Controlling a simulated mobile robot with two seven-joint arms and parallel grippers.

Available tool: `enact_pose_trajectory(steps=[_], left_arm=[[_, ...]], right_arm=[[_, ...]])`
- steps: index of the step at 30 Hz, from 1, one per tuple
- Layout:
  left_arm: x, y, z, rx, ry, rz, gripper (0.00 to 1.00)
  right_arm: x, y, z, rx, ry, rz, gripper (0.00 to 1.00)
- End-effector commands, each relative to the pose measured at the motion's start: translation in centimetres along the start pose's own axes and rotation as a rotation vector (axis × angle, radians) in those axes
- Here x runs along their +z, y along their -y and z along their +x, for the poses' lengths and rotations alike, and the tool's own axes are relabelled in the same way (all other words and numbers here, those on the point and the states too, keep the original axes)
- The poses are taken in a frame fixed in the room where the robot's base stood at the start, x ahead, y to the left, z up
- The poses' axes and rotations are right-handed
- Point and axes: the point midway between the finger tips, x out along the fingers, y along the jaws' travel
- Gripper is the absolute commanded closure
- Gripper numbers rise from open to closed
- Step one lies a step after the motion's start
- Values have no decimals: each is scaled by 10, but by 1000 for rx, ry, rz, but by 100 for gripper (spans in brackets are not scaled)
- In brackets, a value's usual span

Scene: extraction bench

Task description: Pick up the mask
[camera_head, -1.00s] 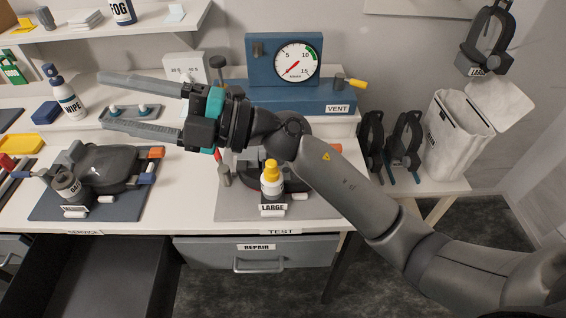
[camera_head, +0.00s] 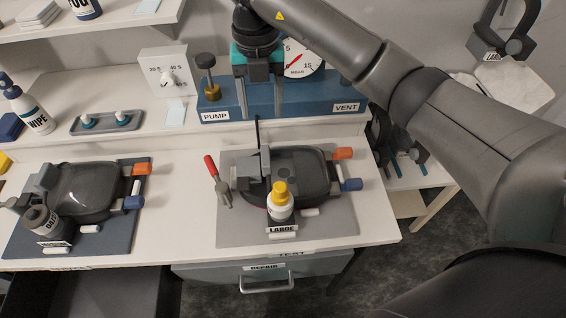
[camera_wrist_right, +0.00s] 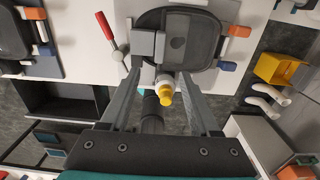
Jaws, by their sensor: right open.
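A dark mask (camera_head: 306,174) with a clear-looking black visor lies on the grey test mat (camera_head: 235,234). It has orange and blue tabs on its right side and a grey block on its left. It also shows in the right wrist view (camera_wrist_right: 196,45). A second dark mask (camera_head: 82,192) lies on the left mat. My right gripper (camera_head: 261,112) is open and empty, fingers pointing down, in front of the blue pump panel and apart from the masks. In the right wrist view, the mask on the test mat appears beyond my right fingers (camera_wrist_right: 158,85). My left gripper is not in view.
A yellow-capped bottle (camera_head: 280,202) stands at the near edge of the test-mat mask, by the LARGE label. A red-handled tool (camera_head: 217,179) lies to its left. The blue panel (camera_head: 300,97) carries a gauge.

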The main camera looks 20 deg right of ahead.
Motion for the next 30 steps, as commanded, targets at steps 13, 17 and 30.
enact_pose_trajectory(steps=[13, 17, 30], left_arm=[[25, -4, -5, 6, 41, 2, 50], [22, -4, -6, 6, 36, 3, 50], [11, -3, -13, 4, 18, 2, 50]], right_arm=[[-2, 1, 81, -6, -7, 2, 38], [-2, 1, 95, -5, -4, 1, 38], [-5, -1, 144, -3, -6, 1, 38]])
